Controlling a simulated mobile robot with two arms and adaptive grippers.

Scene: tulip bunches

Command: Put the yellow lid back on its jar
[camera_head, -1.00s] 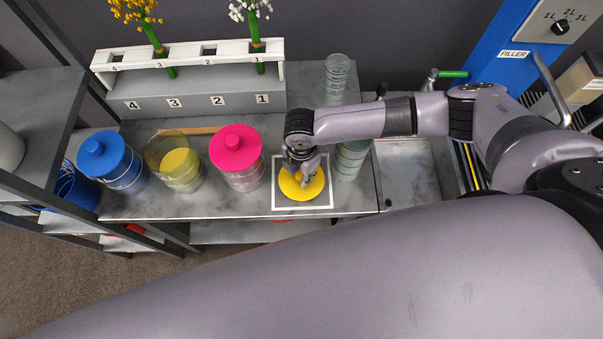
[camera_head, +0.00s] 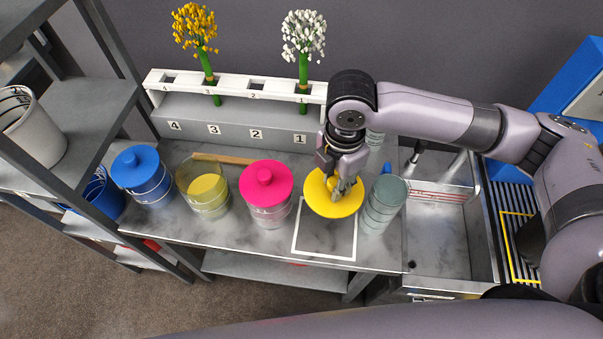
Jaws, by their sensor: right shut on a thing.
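The yellow lid (camera_head: 330,205) is a round disc held in my right gripper (camera_head: 343,188), which is shut on it from above. The lid appears raised above the white-outlined square (camera_head: 325,245) on the counter. The open jar (camera_head: 204,191) is clear glass with yellow contents and stands to the left, between the blue-lidded jar (camera_head: 142,176) and the pink-lidded jar (camera_head: 266,194). The pink-lidded jar stands between my right gripper and the open jar. The lid's knob is mostly hidden by the fingers. My left gripper is not in view.
A numbered rack (camera_head: 240,118) with yellow and white flower bunches stands behind the jars. A wooden stick (camera_head: 222,158) lies behind the open jar. Stacked glass vessels (camera_head: 383,203) stand close to the lid's right. A sink (camera_head: 440,240) is further right, shelves (camera_head: 60,135) at left.

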